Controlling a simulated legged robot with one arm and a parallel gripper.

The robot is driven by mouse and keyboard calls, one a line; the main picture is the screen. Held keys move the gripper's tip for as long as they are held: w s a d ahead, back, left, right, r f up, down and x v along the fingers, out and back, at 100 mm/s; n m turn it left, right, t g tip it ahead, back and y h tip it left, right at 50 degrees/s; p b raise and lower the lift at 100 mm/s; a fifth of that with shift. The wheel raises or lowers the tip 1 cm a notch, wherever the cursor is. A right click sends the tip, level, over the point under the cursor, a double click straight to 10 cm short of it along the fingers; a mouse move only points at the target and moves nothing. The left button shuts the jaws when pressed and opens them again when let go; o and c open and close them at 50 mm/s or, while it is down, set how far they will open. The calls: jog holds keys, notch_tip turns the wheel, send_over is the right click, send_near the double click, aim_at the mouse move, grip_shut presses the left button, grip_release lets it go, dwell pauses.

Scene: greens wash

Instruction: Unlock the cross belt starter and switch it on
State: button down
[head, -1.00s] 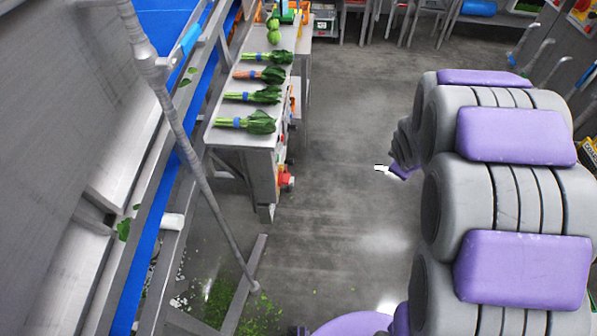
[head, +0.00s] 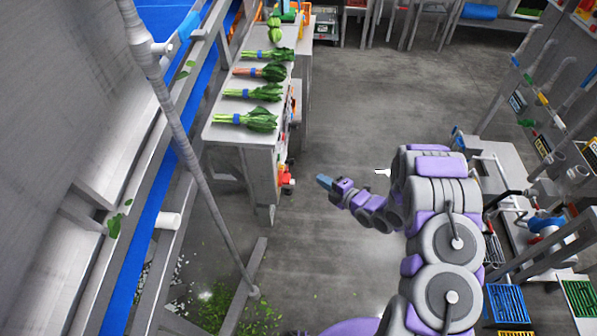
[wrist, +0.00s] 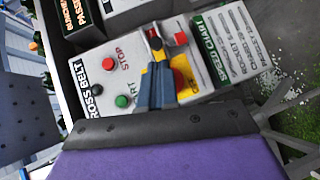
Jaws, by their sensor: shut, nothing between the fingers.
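The cross belt starter, a light grey box (wrist: 97,66), fills the middle of the wrist view, tilted. It carries a red STOP button (wrist: 108,64) and a green START button (wrist: 121,101). Right of them are a small red part (wrist: 180,38) and a larger red part (wrist: 181,80), partly hidden by my fingers. My gripper (wrist: 155,70) is shut and empty, its blue fingers over the box's face; I cannot tell whether they touch it. In the head view my gripper (head: 324,181) points left at red parts (head: 287,180) on the bench's end.
A SPEED CHART plate (wrist: 225,45) is right of the starter. The bench (head: 228,137) holds bunched greens. A slanted pole (head: 205,190) and a blue belt (head: 150,235) are at left. Floor (head: 360,120) is clear mid-view; equipment (head: 500,160) lines the right.

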jog(key=w+a+f+y+b, duration=0.1)
jog(key=w+a+b, duration=0.1)
jog(key=w+a, duration=0.3)
jog(key=a, duration=0.4)
jog(key=shift+w+f, duration=0.15)
jog(key=shift+f, duration=0.1)
jog(key=shift+w, duration=0.1)
jog(key=shift+w+d+r, duration=0.1)
jog(key=shift+w, duration=0.95)
jog(key=shift+w+d+r, duration=0.1)
jog(key=shift+w, duration=0.95)
jog(key=shift+f, duration=0.1)
